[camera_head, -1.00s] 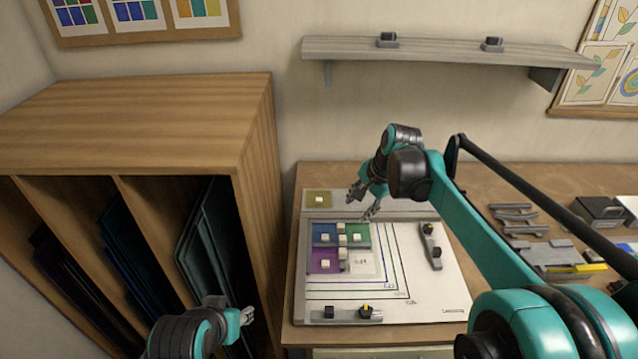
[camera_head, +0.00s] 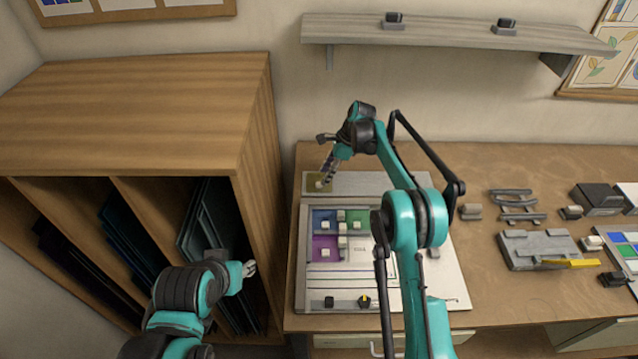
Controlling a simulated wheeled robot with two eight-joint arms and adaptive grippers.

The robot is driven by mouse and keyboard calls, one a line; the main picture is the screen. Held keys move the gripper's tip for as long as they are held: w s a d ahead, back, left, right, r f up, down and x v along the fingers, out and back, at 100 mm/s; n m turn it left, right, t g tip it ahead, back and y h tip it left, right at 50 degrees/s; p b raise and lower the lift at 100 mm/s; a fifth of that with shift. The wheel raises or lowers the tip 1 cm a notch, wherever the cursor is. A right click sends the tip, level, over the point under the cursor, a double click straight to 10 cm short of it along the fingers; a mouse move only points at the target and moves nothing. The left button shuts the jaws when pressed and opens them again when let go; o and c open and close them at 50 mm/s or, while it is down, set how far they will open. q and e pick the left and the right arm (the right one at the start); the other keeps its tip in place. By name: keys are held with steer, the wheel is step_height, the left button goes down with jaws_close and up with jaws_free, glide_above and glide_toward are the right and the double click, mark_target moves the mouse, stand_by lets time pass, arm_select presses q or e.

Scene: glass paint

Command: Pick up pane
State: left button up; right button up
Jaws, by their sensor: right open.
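Teal, blue, purple and green panes (camera_head: 325,247) with pale knobs lie together on the white board (camera_head: 440,290). My right arm hides part of the board. My left gripper (camera_head: 249,269) is in front of the wooden rack, apart from the panes; its finger gap is too small to judge.
A wooden rack (camera_head: 150,110) with dark glass sheets (camera_head: 205,225) stands at the left. A grey shelf (camera_head: 450,33) hangs above the table. Tools and a grey block (camera_head: 540,249) lie on the table's right. Dark clamps (camera_head: 364,301) sit at the board's front edge.

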mark_target(319, 180)
steer(key=b+x, duration=0.1)
steer(key=x, duration=0.3)
steer(key=shift+f, duration=0.35)
steer(key=shift+r, duration=0.1)
jaws_close()
